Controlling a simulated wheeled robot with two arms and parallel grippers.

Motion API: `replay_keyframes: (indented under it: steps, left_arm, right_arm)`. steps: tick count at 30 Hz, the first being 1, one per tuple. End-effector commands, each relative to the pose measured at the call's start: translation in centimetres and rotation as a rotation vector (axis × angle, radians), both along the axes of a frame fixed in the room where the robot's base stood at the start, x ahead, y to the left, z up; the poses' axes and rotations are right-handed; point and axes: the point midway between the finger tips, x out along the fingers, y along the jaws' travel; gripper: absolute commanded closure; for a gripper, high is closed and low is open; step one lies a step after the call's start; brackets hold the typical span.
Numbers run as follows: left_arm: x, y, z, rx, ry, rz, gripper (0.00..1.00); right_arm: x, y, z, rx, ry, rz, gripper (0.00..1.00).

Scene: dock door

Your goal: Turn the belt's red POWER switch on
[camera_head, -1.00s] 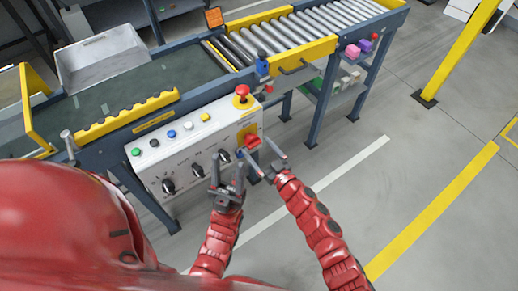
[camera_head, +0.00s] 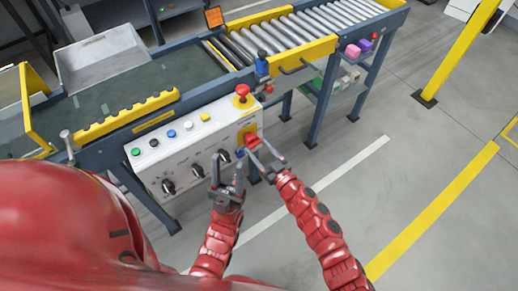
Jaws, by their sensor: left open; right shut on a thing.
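The red POWER switch (camera_head: 252,141) sits on a yellow plate at the right end of the belt's control panel (camera_head: 148,175). My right gripper (camera_head: 259,149) is at the switch with its fingers shut on the red handle. The fingers partly hide the handle, and I cannot tell whether it is turned. My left gripper (camera_head: 228,168) is open and empty, left of the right gripper, in front of the panel's black knobs (camera_head: 196,171).
A red mushroom button (camera_head: 242,90) stands on top of the panel near several coloured buttons. The roller conveyor (camera_head: 290,35) and a grey bin (camera_head: 103,60) are behind. Open floor lies to the right, with a yellow post (camera_head: 455,55).

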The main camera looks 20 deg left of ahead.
Motion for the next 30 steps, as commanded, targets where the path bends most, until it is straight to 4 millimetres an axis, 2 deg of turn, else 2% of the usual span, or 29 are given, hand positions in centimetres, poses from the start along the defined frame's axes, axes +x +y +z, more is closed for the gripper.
replay_keyframes:
  steps: [14, 30]
  left_arm:
    - [0.0, 0.0, -1.6, 0.000, 0.000, 0.000, 0.50]
    - [0.0, 0.0, -4.7, 0.000, 0.000, 0.000, 0.50]
  right_arm:
    - [0.0, 0.0, -0.2, -0.224, -0.288, 0.001, 0.91]
    - [-0.1, 0.0, -0.4, -0.541, -0.694, 0.003, 0.91]
